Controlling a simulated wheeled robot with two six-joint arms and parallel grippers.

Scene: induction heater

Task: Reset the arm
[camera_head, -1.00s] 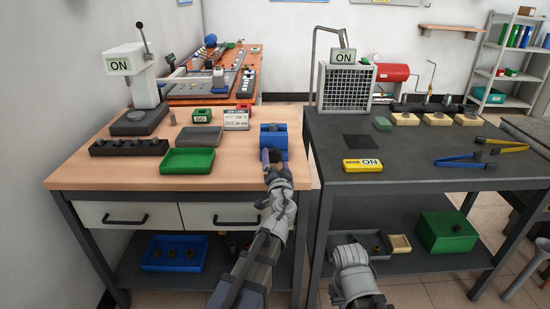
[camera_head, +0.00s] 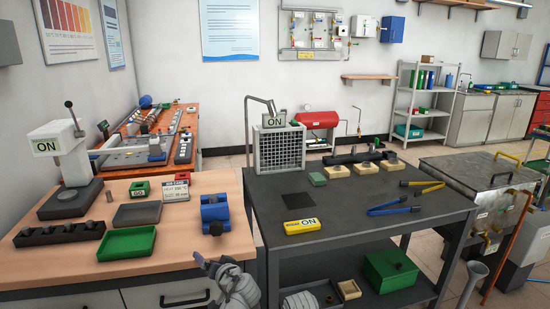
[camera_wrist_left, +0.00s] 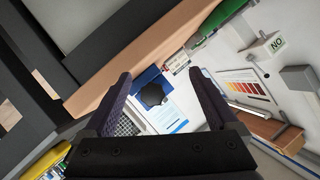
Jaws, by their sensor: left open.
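My left gripper (camera_head: 208,268) is low at the front edge of the wooden bench, below the blue block fixture, and partly cut off by my own wrist. In the left wrist view its two dark fingers (camera_wrist_left: 165,90) are spread apart with nothing held between them. The blue fixture (camera_head: 215,212) with a dark round end sits at the bench's right front. It also shows beyond the fingers in the wrist view (camera_wrist_left: 146,76), apart from them.
The wooden bench (camera_head: 60,268) holds a green tray (camera_head: 127,243), a grey tray (camera_head: 137,214), a black holder (camera_head: 60,233) and a press (camera_head: 70,170).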

